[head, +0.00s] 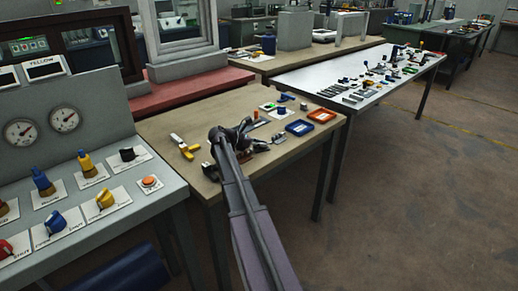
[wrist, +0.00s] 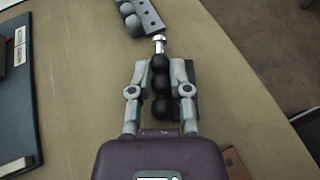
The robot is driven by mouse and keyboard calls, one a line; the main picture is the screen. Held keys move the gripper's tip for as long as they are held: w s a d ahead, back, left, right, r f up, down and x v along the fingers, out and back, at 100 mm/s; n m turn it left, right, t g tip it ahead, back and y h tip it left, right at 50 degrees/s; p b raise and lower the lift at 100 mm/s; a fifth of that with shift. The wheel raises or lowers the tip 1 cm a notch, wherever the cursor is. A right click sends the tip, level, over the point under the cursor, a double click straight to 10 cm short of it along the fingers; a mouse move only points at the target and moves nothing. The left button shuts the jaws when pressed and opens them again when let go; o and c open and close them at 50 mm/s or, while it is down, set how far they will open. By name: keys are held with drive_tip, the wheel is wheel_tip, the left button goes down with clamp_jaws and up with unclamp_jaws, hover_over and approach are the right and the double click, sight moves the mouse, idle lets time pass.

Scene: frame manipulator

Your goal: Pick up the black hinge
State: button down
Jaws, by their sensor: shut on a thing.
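The black hinge (wrist: 160,92) shows in the wrist view, with several rounded black knuckles, a flat dark leaf on its right side and a silver pin end at the top. My gripper (wrist: 158,74) has one grey finger on each side of it and is shut on it. In the head view my gripper (head: 246,140) is low over the wooden table; the hinge cannot be made out clearly there. I cannot tell whether the hinge is touching the table.
A grey hinge (wrist: 152,14) lies just beyond the black one. A brown piece (wrist: 235,163) lies at lower right. The wooden table (head: 180,122) also holds a yellow-handled tool (head: 185,147), a blue tray (head: 299,128) and an orange tray (head: 322,115). A dark panel (wrist: 18,90) stands left.

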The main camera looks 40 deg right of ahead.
idle(0.4)
wheel_tip(320, 180, up, 3)
drive_tip(key=p, duration=0.3)
drive_tip(key=shift+r, duration=0.2)
drive_tip(key=s+d+r+p, duration=0.1)
drive_tip(key=s+d+p, duration=0.1)
drive_tip(key=s, duration=1.3)
drive_tip(key=shift+s+d+r, duration=0.3)
drive_tip(key=shift+s+d, duration=0.05)
drive_tip(key=shift+s, duration=0.05)
